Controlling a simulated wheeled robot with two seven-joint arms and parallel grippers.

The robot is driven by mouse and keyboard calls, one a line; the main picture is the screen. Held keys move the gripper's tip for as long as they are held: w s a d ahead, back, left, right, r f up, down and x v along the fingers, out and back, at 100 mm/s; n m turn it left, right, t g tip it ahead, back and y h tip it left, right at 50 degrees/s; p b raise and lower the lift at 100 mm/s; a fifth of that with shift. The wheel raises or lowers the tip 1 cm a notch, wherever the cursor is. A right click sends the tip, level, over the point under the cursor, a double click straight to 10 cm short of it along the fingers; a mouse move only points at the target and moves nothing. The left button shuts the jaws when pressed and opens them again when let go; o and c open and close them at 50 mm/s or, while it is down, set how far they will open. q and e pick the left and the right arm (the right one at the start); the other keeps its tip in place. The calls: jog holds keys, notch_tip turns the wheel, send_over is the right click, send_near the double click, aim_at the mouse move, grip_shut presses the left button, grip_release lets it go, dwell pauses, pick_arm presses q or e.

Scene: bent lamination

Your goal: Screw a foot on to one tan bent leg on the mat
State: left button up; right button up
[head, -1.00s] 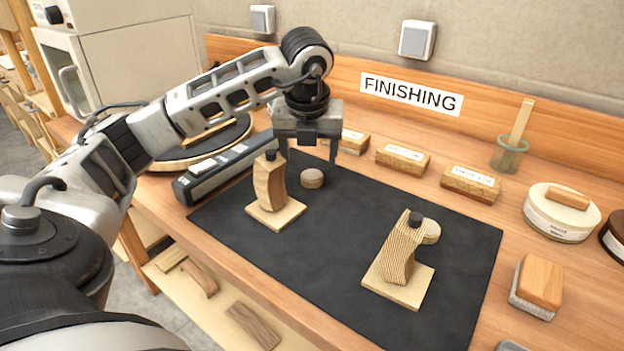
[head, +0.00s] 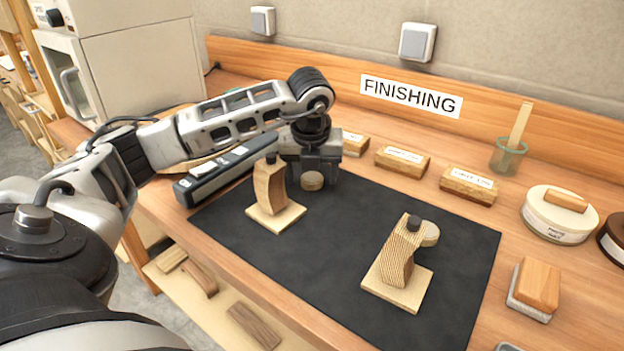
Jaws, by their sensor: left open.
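Two tan bent legs stand upright on square bases on the dark mat (head: 330,275). The left bent leg (head: 271,188) and the striped right bent leg (head: 399,256) each have a dark stud on top. One round tan foot (head: 313,181) lies on the mat behind the left leg. Another round foot (head: 430,233) sits behind the right leg, partly hidden by it. My left gripper (head: 314,182) points down with its open fingers on either side of the first foot, low near the mat. Whether the fingers touch it I cannot tell. My right gripper is not in view.
Labelled wooden blocks (head: 403,161) line the back, beside a glass jar (head: 508,157). A round tin (head: 557,213) and a wood-topped brush (head: 536,287) stand at the right. A long dark case (head: 225,170) lies left of the mat. The mat's front middle is clear.

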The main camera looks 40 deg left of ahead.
aim_at(312, 179)
pick_arm(q)
jog(key=c, duration=1.1)
jog(key=shift+o, duration=0.2)
jog(key=shift+r, duration=0.1)
notch_tip(312, 179, up, 10)
